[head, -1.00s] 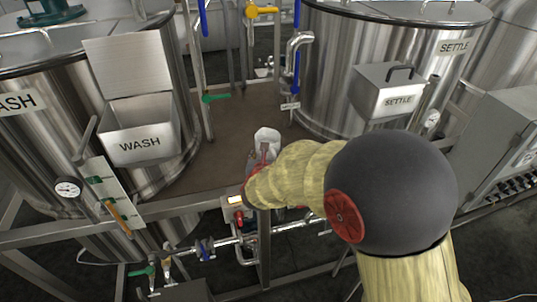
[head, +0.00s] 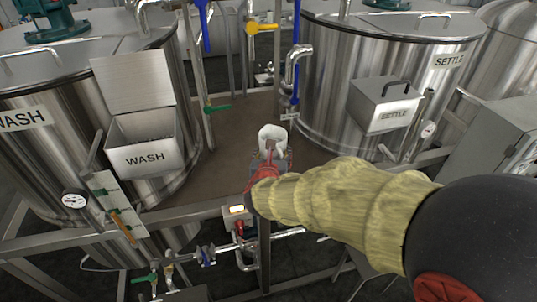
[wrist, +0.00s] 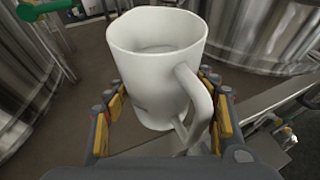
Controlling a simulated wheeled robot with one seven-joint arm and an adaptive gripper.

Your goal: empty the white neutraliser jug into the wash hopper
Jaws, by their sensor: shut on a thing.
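The white neutraliser jug (head: 272,140) is upright in my gripper, near the front edge of the brown platform between the two tanks. In the wrist view the jug (wrist: 152,75) shows its open mouth, with its handle towards the lower right. A pale inside shows, but I cannot tell how full it is. My gripper (wrist: 160,115) has its yellow-padded fingers on both sides of the jug, shut on it. The wash hopper (head: 147,158) is an open metal box labelled WASH on the left tank, its lid raised. It stands to the left of the jug.
The settle hopper (head: 388,108) on the right tank has its lid closed. A pipe with a green-handled valve (head: 216,108) rises between the wash hopper and the jug. A rail with a gauge and valves runs along the front. The brown platform (head: 225,145) has bare room.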

